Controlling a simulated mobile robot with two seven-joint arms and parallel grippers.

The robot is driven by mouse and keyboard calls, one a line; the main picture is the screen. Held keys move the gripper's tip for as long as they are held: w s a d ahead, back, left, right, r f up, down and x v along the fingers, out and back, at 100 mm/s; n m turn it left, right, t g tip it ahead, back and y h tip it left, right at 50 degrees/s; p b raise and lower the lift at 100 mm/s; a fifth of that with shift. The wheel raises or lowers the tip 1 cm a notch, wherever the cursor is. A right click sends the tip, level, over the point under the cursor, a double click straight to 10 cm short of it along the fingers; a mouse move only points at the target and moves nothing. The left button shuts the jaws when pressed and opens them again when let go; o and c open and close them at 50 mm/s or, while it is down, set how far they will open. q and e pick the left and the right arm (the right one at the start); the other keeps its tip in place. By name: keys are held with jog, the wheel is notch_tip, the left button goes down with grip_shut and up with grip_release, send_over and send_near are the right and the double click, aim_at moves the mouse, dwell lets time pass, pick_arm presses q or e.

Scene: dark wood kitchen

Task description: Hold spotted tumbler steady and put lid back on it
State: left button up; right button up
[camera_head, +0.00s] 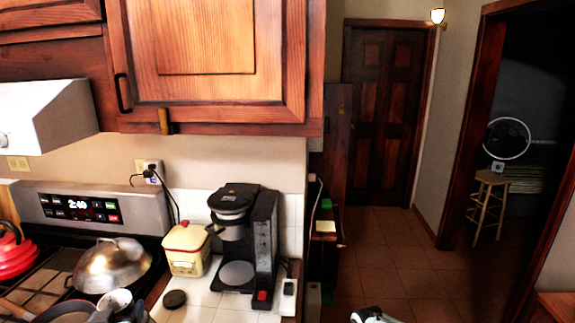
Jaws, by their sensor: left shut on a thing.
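My left gripper (132,309) shows at the bottom edge, low on the left, in front of the stove and counter. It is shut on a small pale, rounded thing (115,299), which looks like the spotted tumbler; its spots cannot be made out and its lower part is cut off. A dark round disc (174,299), perhaps the lid, lies flat on the white tiled counter, to the right of my left gripper and apart from it. A white and dark part, probably of my right arm, shows at the bottom edge right of centre; its gripper cannot be seen.
A black coffee maker (265,245) and a cream box with a red lid (186,249) stand on the counter (200,312) behind the disc. A domed metal lid (112,265), a pan (65,312) and a red kettle (14,253) are on the stove. Cabinets (215,60) overhang the counter.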

jog(key=shift+w+d, duration=0.15)
pick_arm(q)
jog(key=w+d+f+m+h, duration=0.1)
jog(key=w+d+f+h, duration=0.1)
jog(key=w+d+f, duration=0.3)
jog(key=w+d+f+m+h, duration=0.2)
jog(key=w+d+f, duration=0.3)
jog(key=d, duration=0.8)
notch_tip(320, 180, down, 4)
jog(key=shift+d+r+t, duration=0.2)
jog(key=shift+d+t, duration=0.1)
jog(key=shift+s, duration=0.1)
pick_arm(e)
jog(key=shift+s+r, duration=0.25)
jog(key=shift+s, duration=0.55)
